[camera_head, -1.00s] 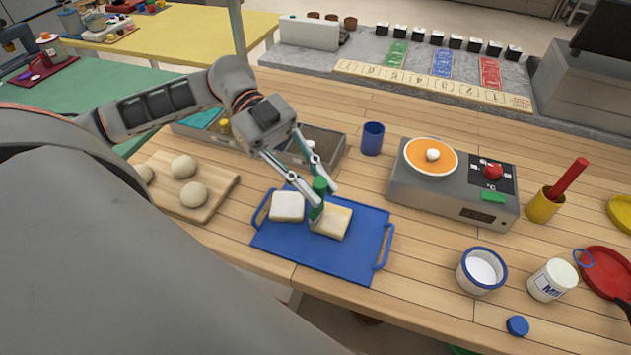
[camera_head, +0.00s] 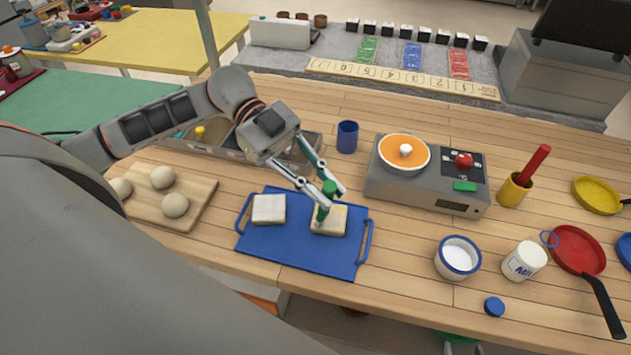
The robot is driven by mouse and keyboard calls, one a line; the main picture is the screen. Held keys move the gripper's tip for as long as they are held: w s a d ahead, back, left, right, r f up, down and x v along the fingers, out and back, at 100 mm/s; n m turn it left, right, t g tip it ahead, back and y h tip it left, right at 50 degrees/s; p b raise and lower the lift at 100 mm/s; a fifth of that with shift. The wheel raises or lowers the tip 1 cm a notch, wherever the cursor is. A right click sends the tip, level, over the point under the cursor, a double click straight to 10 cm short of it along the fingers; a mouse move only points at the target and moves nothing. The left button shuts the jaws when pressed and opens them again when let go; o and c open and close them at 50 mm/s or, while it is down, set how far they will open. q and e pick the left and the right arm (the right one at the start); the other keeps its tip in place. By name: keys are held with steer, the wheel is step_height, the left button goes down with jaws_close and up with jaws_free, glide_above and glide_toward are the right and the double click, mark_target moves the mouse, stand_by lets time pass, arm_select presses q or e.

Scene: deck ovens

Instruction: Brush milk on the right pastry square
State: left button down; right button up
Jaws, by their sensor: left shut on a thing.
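My left gripper (camera_head: 331,199) is shut on a green brush (camera_head: 327,200), held roughly upright. The brush's lower end is at the left part of the right pastry square (camera_head: 331,221); I cannot tell whether it touches. The left pastry square (camera_head: 268,209) lies beside it, paler. Both squares lie on a blue tray (camera_head: 290,258) with side handles. A white bowl with a blue rim (camera_head: 458,257) holds white milk. A white milk bottle (camera_head: 524,261) stands right of it, its blue cap (camera_head: 494,306) on the table. My right gripper is not in view.
A wooden board with dough balls (camera_head: 194,219) is left of the tray. A grey scale (camera_head: 426,186) with an orange dish, a blue cup (camera_head: 347,137) and a yellow cup (camera_head: 513,191) stand behind. A red pan (camera_head: 577,249) is at right.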

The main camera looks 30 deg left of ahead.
arm_select(q)
steer(key=shift+w+d, duration=0.1)
steer(key=shift+d, duration=0.35)
steer(key=shift+w, duration=0.1)
steer(key=shift+w+a+p, duration=0.1)
steer(key=shift+w+p, duration=0.2)
steer(key=shift+a, duration=0.1)
steer(key=a, duration=0.2)
steer(key=s+a+b, duration=0.1)
steer(key=a, duration=0.1)
steer(key=shift+s+a, duration=0.15)
steer(key=shift+a, duration=0.25)
stand_by(0.3)
